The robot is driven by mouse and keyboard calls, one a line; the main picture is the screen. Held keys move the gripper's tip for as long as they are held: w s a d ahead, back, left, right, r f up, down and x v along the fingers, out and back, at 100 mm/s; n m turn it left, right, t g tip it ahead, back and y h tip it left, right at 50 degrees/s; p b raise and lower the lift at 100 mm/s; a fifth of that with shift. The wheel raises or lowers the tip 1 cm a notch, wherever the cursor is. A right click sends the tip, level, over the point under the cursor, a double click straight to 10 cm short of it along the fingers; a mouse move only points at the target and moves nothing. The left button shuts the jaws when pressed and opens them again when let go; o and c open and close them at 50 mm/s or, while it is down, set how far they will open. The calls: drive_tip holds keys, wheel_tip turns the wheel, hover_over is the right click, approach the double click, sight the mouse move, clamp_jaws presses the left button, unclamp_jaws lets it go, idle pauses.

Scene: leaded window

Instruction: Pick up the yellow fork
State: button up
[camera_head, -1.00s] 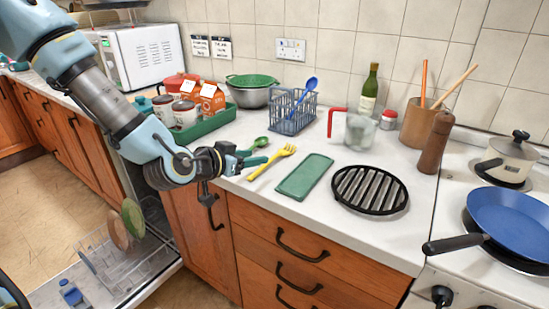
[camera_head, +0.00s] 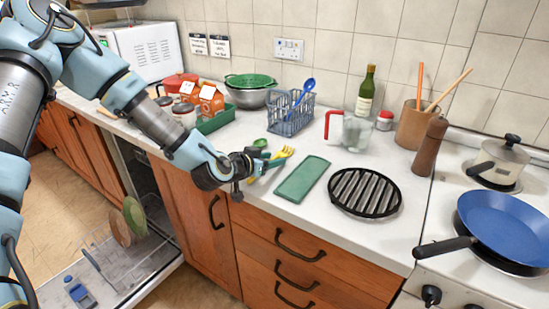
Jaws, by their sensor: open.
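The yellow fork (camera_head: 284,153) lies on the white counter (camera_head: 250,204), to the left of a flat green board. Its tines show; its handle is partly hidden behind my gripper. My gripper (camera_head: 268,161) is at the counter's front edge, right by the fork's handle. Its jaws are open. Whether the fork lies between the fingers or just behind them, I cannot tell. A green spoon (camera_head: 260,143) lies just behind my gripper, its handle hidden.
The green board (camera_head: 302,178) lies right of the fork, then a black grill rack (camera_head: 365,191). Behind are a blue wire basket (camera_head: 290,120), a jug (camera_head: 351,131) and a green tray (camera_head: 216,121). A dishwasher (camera_head: 110,262) stands open below left.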

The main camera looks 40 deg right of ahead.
clamp_jaws()
idle(0.3)
idle(0.3)
